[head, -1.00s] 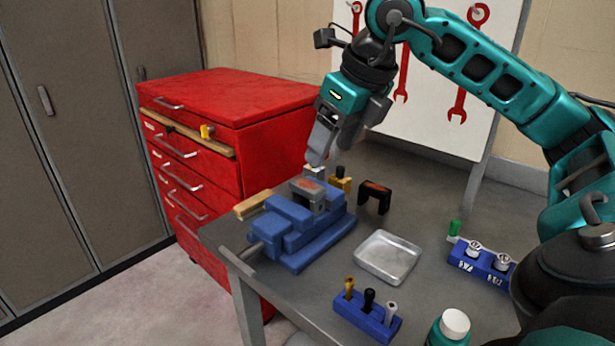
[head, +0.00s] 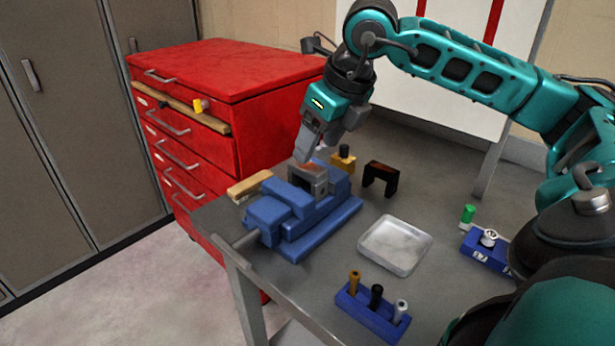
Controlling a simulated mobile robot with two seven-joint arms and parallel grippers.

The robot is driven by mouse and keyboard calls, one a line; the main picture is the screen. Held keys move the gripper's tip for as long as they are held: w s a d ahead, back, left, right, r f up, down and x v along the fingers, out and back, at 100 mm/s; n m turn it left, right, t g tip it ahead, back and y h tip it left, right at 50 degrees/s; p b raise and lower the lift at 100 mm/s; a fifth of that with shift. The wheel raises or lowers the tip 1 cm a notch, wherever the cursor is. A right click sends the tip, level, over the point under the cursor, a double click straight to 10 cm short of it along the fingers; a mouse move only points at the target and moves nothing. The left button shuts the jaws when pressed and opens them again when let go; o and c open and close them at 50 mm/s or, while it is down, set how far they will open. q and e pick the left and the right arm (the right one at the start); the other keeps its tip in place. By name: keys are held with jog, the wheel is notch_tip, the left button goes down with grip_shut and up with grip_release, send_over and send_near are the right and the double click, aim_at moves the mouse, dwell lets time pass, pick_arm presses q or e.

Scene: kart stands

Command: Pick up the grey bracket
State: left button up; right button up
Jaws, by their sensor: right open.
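The grey bracket (head: 309,181) sits at the jaws of the blue vise (head: 283,222) on the table, with a reddish patch on its top. My right gripper (head: 306,158) points down just above and behind the bracket in the head view. It is open, with nothing seen between its fingers. The fingers overlap the bracket's upper edge in the picture, and I cannot tell whether they touch it. My left gripper is not in view.
A black bracket (head: 381,179) stands right of the vise, near a yellow block with a black knob (head: 343,158). A metal tray (head: 395,246) and a blue peg holder (head: 372,311) lie nearer. A red cabinet (head: 225,120) stands behind left.

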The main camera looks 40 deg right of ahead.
aim_at(310, 167)
jog(key=x, duration=0.5)
jog(key=shift+s+a+f, duration=0.1)
jog(key=shift+a, duration=0.05)
grip_shut()
dwell(0.4)
